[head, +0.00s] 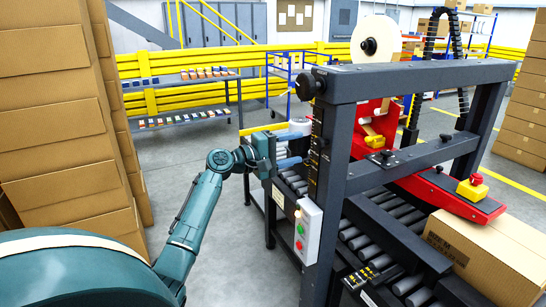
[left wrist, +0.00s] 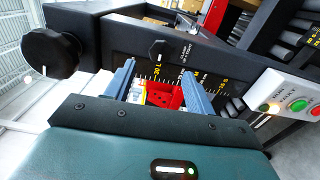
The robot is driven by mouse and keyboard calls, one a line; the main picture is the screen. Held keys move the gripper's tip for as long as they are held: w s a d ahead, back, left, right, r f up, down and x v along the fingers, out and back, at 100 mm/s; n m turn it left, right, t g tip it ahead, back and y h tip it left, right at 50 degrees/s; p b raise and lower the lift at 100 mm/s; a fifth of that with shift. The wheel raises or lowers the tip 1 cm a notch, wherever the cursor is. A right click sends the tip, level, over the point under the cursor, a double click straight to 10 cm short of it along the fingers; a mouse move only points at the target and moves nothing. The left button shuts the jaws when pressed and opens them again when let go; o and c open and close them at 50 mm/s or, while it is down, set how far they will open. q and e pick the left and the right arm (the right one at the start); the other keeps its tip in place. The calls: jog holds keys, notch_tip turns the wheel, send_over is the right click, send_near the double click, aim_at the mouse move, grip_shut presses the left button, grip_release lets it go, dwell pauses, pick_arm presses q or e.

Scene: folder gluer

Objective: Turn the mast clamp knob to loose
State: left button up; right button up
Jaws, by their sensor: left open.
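In the left wrist view, the fingertips (left wrist: 158,70) lie to either side of the small knob, and contact cannot be told. My right gripper is out of view.
A control box (head: 309,230) with green and red buttons hangs on the post below my gripper. The dark gantry frame (head: 420,80) spans a roller conveyor bearing a cardboard box (head: 490,255). Stacked cartons (head: 60,110) stand at left. Grey floor is clear behind my left arm.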

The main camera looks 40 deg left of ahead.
pick_arm(q)
jog(key=b+v, duration=0.1)
jog(key=v, duration=0.5)
jog(key=shift+s+a, duration=0.15)
jog(key=shift+s, duration=0.15)
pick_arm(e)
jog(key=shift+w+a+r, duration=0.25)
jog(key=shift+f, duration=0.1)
